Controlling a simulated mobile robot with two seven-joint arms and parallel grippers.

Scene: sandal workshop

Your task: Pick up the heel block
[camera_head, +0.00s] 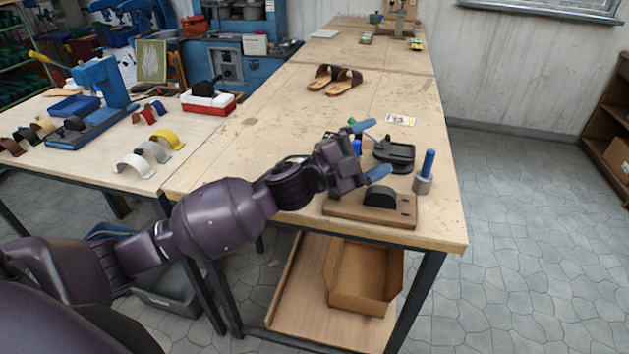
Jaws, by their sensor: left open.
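A black, round-topped block (380,196), which looks like the heel block, sits on a brown wooden board (345,210) near the front edge of the workbench. My left gripper (371,149) reaches in over the bench from the left, with its two blue fingers spread apart. It is open, and I see nothing held between the fingers. The fingers are above and behind the block in the picture, apart from it, and the nearer finger is just above its top. My right gripper is not in view.
A black tray-like holder (395,152) stands just beyond the fingers. A grey cup with a blue handle (424,176) stands at the bench's right edge. A pair of brown sandals (335,79) lies farther back. The middle of the workbench (290,115) is mostly clear.

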